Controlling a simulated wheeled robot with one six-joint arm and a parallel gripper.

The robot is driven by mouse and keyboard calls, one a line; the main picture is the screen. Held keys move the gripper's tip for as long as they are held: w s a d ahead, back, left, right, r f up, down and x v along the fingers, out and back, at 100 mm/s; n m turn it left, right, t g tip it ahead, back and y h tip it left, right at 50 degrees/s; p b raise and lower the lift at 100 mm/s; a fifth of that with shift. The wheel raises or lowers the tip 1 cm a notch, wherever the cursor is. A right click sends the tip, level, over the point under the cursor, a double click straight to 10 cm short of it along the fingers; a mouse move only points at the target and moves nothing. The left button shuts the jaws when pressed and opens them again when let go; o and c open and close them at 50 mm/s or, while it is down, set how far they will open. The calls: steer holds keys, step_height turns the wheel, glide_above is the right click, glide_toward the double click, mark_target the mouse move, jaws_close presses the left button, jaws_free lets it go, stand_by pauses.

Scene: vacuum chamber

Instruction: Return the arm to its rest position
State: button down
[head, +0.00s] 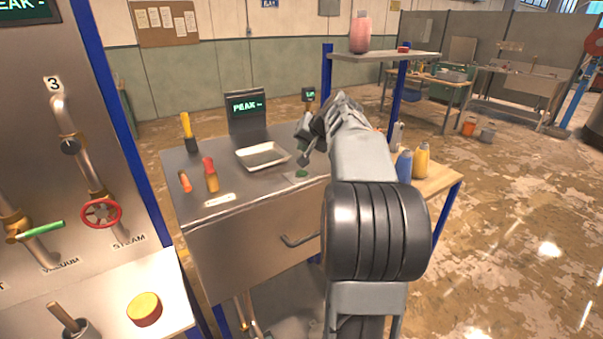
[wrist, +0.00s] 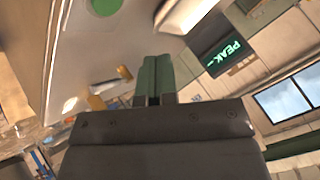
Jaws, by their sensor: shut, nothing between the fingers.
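My arm reaches up and forward in the head view, over the right side of the steel bench (head: 225,212). My gripper (head: 304,150) is at the arm's far end, above the bench's right part and to the right of the metal tray (head: 263,156). The arm and wrist partly hide it there. In the wrist view my gripper's two green-grey fingers (wrist: 155,72) are together with nothing between them. The wrist picture is tilted. It shows the PEAK display (wrist: 226,52) at the right and a green round button (wrist: 105,6) at the top.
Screwdrivers (head: 210,175) lie or stand on the bench's left side. Blue (head: 404,166) and yellow (head: 421,160) bottles stand right of my arm. A shelf (head: 385,56) holds a pink vessel (head: 360,33). The valve panel (head: 60,150) is at the left. Open floor (head: 520,220) lies to the right.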

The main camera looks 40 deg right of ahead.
steer(key=s+a+f+n+g, duration=0.1)
steer(key=s+a+f+n, duration=0.15)
steer(key=a, duration=0.45)
steer(key=s+a+f+n+g, duration=0.1)
steer(key=s+a+f, duration=0.15)
steer(key=a, duration=0.55)
steer(key=s+a+f+n+g, duration=0.1)
steer(key=s+a+f+n, duration=0.1)
steer(key=s+a+f, duration=0.3)
steer(key=s+a+f+n+g, duration=0.2)
steer(key=s+a+f, duration=0.3)
steer(key=s, duration=0.5)
steer(key=shift+s+a+f+n, duration=0.15)
steer(key=shift+s+a+n, duration=0.1)
steer(key=shift+s+n, duration=0.25)
steer(key=shift+w, duration=0.1)
